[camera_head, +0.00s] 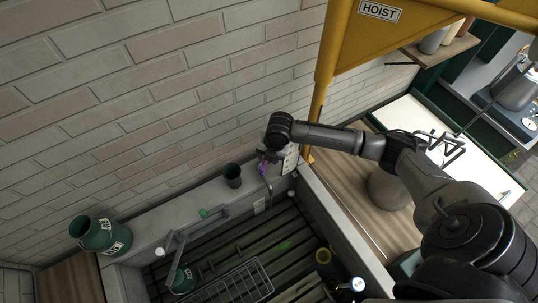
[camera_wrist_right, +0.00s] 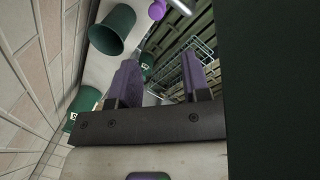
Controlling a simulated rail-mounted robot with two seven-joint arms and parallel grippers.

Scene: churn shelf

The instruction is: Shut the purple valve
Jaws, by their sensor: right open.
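The purple valve (camera_wrist_right: 157,10) shows as a round purple knob at the top edge of the right wrist view, beside a pale metal pipe (camera_wrist_right: 180,6). Only part of it is in frame. My right gripper (camera_wrist_right: 160,65) is open, its two purple-grey fingers apart with nothing between them. The valve lies beyond the fingertips, apart from them. In the head view my right gripper (camera_head: 267,156) is close to the brick wall, above the ledge; a small purple patch shows there, and I cannot tell valve from fingers. My left gripper is not in view.
A dark green cup (camera_head: 232,176) stands on the ledge left of my right gripper; it also shows in the wrist view (camera_wrist_right: 112,30). A green churn (camera_head: 100,236) stands at the left. A wire rack (camera_head: 235,284) lies in the slatted trough. A yellow hoist frame (camera_head: 328,55) rises at the right.

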